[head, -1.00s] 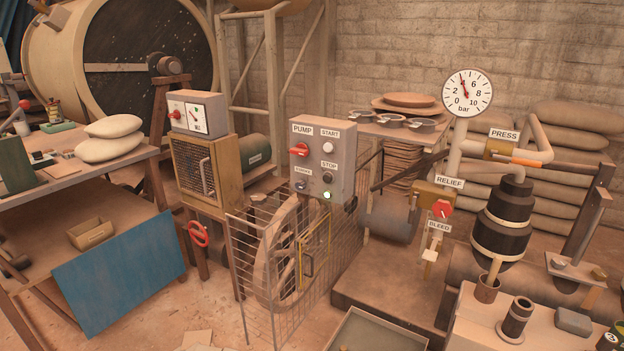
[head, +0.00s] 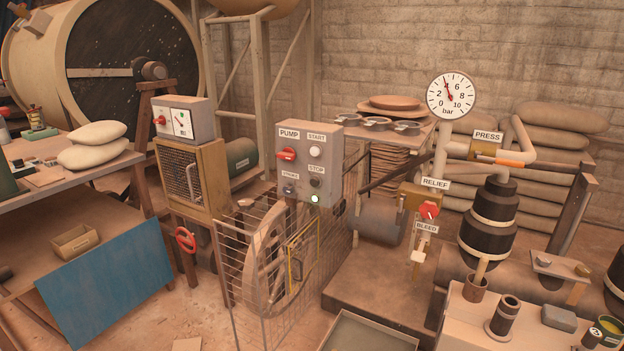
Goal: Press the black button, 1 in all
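The black button (head: 315,182) is on the grey pump control box (head: 334,165), just below the STOP label. Above it on the same face is a white START button (head: 315,151). A red knob (head: 287,154) sits under the PUMP label at the upper left of the face. Below the black button is a lit whitish-green lamp (head: 315,198). A small dark keyed switch (head: 289,189) is at the lower left. Neither of my grippers shows in the head view, and nothing covers the black button.
A wire mesh guard (head: 262,275) around a flywheel stands below and in front of the box. A pressure gauge (head: 451,96) and a red relief handle (head: 428,210) are to the right. A workbench (head: 100,170) with sacks is at the left. The air before the box looks clear.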

